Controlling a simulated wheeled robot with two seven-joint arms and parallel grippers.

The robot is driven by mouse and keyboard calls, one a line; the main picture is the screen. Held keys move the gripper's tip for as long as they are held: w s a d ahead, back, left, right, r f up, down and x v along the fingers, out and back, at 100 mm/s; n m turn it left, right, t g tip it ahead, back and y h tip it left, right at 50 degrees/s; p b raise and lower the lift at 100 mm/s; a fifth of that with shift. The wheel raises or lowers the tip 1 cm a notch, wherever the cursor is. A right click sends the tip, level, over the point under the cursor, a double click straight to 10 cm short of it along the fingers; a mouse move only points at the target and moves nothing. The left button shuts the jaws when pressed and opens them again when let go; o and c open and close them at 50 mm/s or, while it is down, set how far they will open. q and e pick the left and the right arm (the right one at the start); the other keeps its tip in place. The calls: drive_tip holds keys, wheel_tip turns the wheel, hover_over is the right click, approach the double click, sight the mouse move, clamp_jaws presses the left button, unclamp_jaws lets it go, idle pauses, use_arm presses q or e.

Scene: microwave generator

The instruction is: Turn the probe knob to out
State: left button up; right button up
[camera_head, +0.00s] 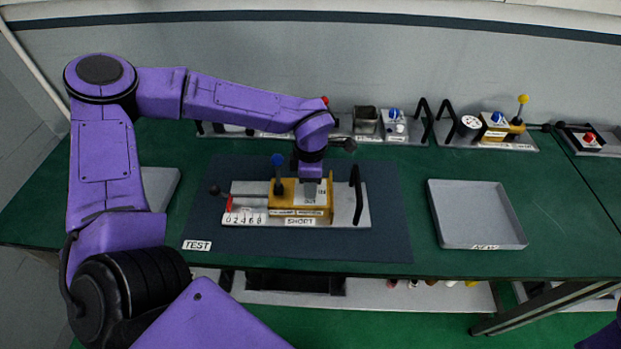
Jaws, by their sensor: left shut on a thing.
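The microwave unit under test lies on the dark mat: a light grey base plate (353,212) with a yellow-brown block (285,210) on it. A white label (322,190) on the block carries small IN and OUT lettering. My left gripper (310,192) comes down from above onto the block next to this label and is shut on the probe knob, which the gripper hides. The knob's pointing direction cannot be seen. A blue-topped post (278,172) stands just left of the gripper. My right gripper is out of view.
A black handle (356,190) rises at the plate's right end. A number scale (245,218) and red part sit at its left. An empty grey tray (478,238) marked NEW stands right. Several other units line the back, including one with a yellow ball (523,99).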

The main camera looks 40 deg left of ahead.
use_arm(q)
drive_tip(key=o, duration=1)
drive_tip(key=shift+o, duration=0.2)
wheel_tip(320, 180, up, 11)
drive_tip(key=b, duration=0.2)
drive_tip(key=shift+f, duration=0.2)
